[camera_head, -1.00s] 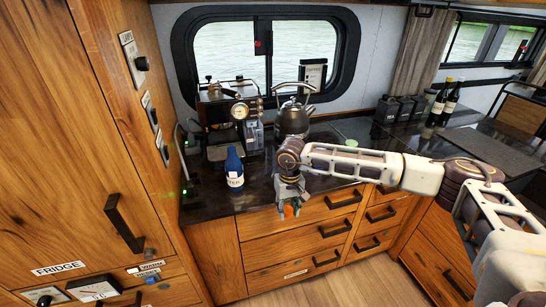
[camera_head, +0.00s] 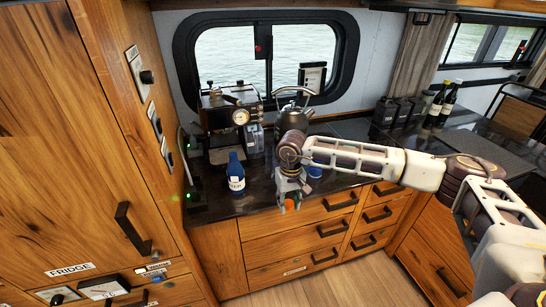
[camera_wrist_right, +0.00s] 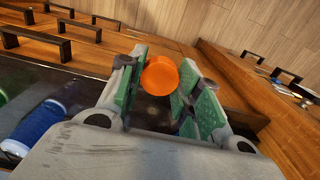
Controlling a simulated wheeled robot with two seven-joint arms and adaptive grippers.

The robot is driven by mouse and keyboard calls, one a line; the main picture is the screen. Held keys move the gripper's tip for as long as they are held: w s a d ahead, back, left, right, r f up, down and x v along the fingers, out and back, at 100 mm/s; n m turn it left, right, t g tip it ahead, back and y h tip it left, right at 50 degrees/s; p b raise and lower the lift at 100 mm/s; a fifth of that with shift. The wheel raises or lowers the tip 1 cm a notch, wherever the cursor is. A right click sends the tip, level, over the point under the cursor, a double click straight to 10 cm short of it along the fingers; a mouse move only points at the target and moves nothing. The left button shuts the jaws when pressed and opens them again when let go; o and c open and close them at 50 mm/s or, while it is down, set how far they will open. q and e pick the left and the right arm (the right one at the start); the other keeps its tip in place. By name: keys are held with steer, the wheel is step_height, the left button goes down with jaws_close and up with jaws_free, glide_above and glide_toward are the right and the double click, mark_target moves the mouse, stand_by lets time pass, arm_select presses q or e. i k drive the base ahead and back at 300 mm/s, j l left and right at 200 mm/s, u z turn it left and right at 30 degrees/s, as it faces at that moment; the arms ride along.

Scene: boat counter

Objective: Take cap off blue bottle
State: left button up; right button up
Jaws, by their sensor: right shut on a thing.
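The blue bottle (camera_head: 236,176) with a white label stands upright on the dark counter, left of my right gripper. Its top looks dark blue; I cannot make out a cap on it. My right gripper (camera_head: 291,204) points down near the counter's front edge, apart from the bottle. It is shut on a round orange cap, which shows between the green finger pads in the right wrist view (camera_wrist_right: 160,76). A blue cylinder, likely the bottle (camera_wrist_right: 38,124), shows at the lower left there. My left gripper is not in view.
A coffee machine (camera_head: 230,112) and a kettle (camera_head: 294,119) stand behind the bottle. A small blue thing (camera_head: 315,171) lies just right of my right wrist. Black canisters (camera_head: 386,111) and dark bottles (camera_head: 448,104) stand farther right. Drawers (camera_head: 292,243) are below the counter edge.

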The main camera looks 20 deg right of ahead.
mark_target(234, 171)
steer(key=i+l+z, duration=0.15)
steer(key=z, duration=0.25)
steer(key=i+l+z, duration=0.1)
steer(key=z, duration=0.3)
steer(key=i+u, duration=0.7)
steer(key=i+j+z, duration=0.2)
steer(key=l, duration=0.1)
